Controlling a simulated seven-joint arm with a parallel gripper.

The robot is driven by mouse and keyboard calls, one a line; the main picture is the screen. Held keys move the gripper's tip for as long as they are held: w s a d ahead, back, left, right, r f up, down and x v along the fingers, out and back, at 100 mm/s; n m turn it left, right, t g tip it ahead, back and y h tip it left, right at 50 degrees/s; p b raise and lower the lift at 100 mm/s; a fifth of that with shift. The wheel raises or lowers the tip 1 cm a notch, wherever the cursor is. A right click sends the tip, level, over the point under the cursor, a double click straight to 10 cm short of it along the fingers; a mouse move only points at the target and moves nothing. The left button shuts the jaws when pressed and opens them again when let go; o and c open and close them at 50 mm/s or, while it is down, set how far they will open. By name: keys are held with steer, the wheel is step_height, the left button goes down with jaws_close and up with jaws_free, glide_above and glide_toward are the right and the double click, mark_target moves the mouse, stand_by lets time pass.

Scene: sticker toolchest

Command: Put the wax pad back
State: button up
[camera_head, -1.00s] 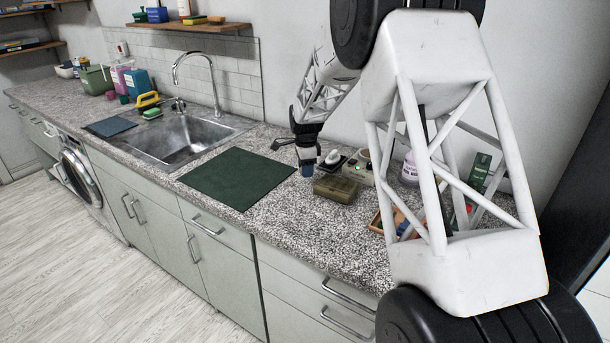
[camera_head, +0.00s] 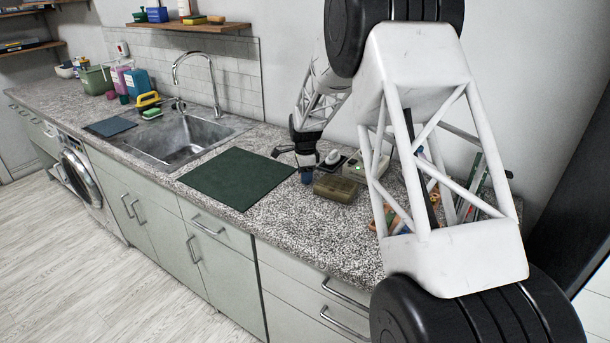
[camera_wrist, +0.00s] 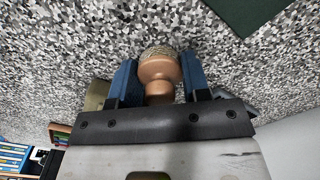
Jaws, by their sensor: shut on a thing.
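In the wrist view, a tan, round-knobbed piece (camera_wrist: 158,72) with a pale, textured end sits between my blue fingers; I take it to be the wax pad. My gripper (camera_wrist: 158,80) is shut on its knob, with a finger on each side. The speckled counter lies beyond the textured end; I cannot tell whether the two touch. In the head view, my gripper (camera_head: 306,176) is low over the counter, just left of the olive box (camera_head: 336,188). The held piece is hidden there.
A dark green mat (camera_head: 238,178) lies to the left of my gripper, then the sink (camera_head: 182,142). A dark tray with a white-topped item (camera_head: 333,157) and a pale switch box (camera_head: 355,168) stand close on the right. Counter in front is clear.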

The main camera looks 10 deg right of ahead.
steer(key=shift+f, duration=0.2)
steer(key=o, duration=1)
steer(key=shift+r, duration=0.1)
step_height(320, 180, up, 12)
steer(key=shift+r, duration=0.1)
stand_by(0.3)
stand_by(0.4)
